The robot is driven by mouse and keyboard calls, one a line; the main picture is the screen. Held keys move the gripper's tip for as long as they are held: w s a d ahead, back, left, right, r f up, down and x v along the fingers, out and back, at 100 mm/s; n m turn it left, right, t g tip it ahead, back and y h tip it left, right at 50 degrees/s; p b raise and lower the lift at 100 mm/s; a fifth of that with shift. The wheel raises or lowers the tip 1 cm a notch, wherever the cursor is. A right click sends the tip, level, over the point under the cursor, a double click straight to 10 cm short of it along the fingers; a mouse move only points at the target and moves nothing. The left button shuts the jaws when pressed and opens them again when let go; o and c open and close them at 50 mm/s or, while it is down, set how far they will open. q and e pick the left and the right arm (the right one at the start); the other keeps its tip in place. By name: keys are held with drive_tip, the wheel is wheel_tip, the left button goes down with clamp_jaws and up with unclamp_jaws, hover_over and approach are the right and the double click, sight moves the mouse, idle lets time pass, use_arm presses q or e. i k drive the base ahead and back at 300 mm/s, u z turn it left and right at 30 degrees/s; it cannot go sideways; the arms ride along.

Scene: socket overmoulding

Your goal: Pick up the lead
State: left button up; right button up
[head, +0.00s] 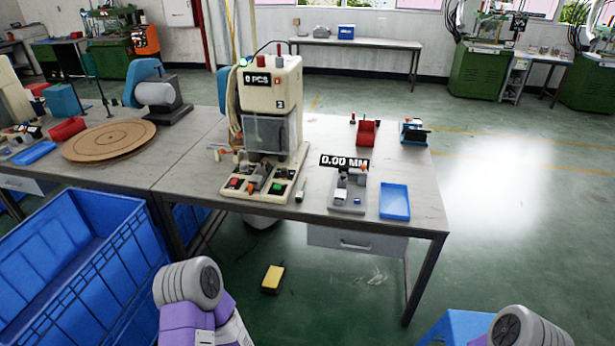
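I cannot make out the lead for certain. A small thin piece (300,190) lies on the table beside the base of the cream moulding machine (272,85), too small to identify. A small orange-and-white piece (222,151) is at the machine's left side. Pale cables hang down the machine's left side. My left arm shows at the bottom centre-left and my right arm at the bottom right, both in front of the table. Neither gripper shows, so I cannot see what they hold.
Large blue crates (75,270) stand at the left. A yellow pedal (272,279) lies on the floor.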

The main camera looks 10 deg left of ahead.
sight(299, 197)
drive_tip(key=i, duration=1.65)
drive_tip(key=u, duration=1.45)
